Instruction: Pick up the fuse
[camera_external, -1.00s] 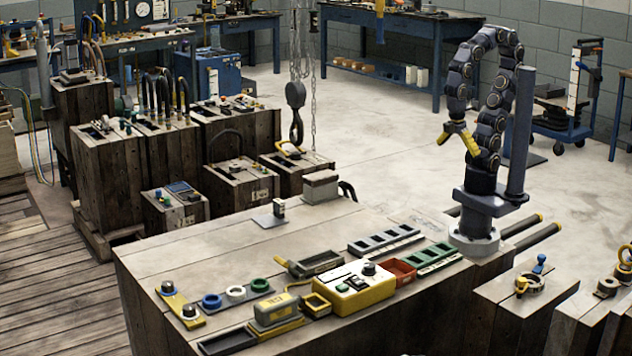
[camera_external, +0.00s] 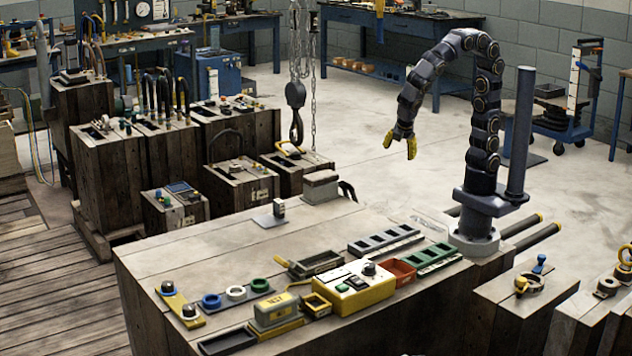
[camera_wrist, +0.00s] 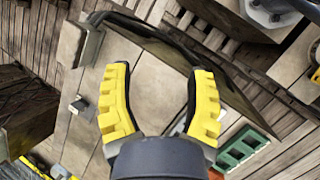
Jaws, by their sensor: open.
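A small upright pale piece with a dark part (camera_external: 279,207), which may be the fuse, stands on a thin grey plate (camera_external: 266,221) on the wooden bench top. I cannot tell for sure that it is the fuse. It seems to show small in the wrist view (camera_wrist: 80,103), left of my fingers. My gripper (camera_external: 400,145) is in the air above the bench's far right side, to the right of this piece and well above it. Its yellow fingers (camera_wrist: 160,72) are spread, with nothing between them, and point downward.
A yellow control box (camera_external: 355,287), a red bin (camera_external: 402,271) and green trays (camera_external: 436,258) stand on the bench's front right. Blue, white and green rings (camera_external: 235,293) lie at front left. A chain hook (camera_external: 296,110) hangs behind. The bench's middle is mostly clear.

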